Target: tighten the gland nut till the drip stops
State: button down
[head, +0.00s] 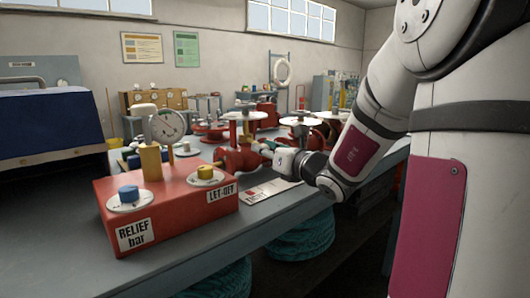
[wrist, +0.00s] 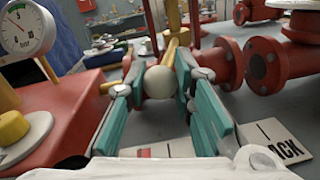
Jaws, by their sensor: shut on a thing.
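My gripper (head: 263,147) reaches over the bench from the right, beside a red flanged valve body (head: 238,160). In the wrist view, the teal fingers of my gripper (wrist: 160,74) are closed around a pale round ball (wrist: 159,83). A yellow bar (wrist: 172,45) shows just beyond the ball; I cannot tell whether they are joined. Red flanged pipework (wrist: 268,62) stands to the right of the fingers. I cannot pick out the gland nut or any drip; my gripper and the red bodies hide part of that area.
A red box (head: 165,208) with a blue knob (head: 128,194), a yellow knob (head: 205,172) and a dial gauge (head: 167,125) stands close at left. A white card (head: 262,191) lies on the bench. More red valves with handwheels (head: 302,121) stand behind. Bare bench (head: 200,252) runs along the front.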

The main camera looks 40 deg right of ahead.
jog(key=c, duration=1.3)
grip_release()
jog(key=shift+c, duration=0.2)
jog(key=shift+s, duration=0.1)
jog(key=s, duration=1.1)
jog(key=shift+s, duration=0.4)
